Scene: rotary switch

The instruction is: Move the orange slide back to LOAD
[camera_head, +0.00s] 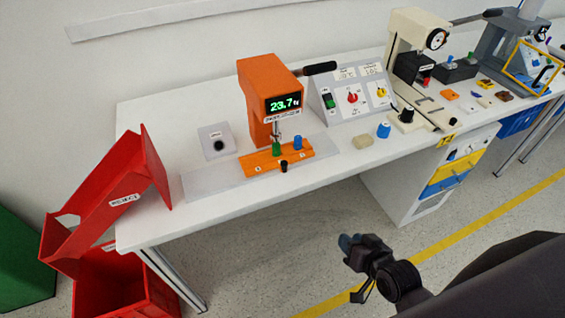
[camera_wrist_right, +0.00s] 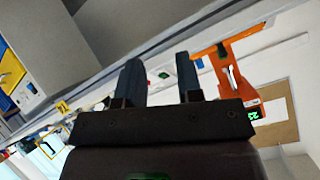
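The orange slide (camera_head: 268,164) lies on a grey rail plate (camera_head: 208,184) in front of the orange press (camera_head: 262,92), whose display reads about 23.7. A green piece (camera_head: 277,150) stands on the slide below the press's spindle, and a blue piece (camera_head: 297,143) stands to its right. A small black knob (camera_head: 284,166) is at the slide's front edge. My right gripper (camera_head: 350,243) is in front of the table, well apart from the slide. In the right wrist view its two fingers (camera_wrist_right: 158,70) are apart with nothing between them. The slide's small labels are unreadable.
A red REJECT chute (camera_head: 125,190) is at the table's left end above a red bin (camera_head: 110,290). A switch panel (camera_head: 352,92), a beige block (camera_head: 363,141) and a blue knob (camera_head: 383,130) stand right of the press. The floor in front is clear.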

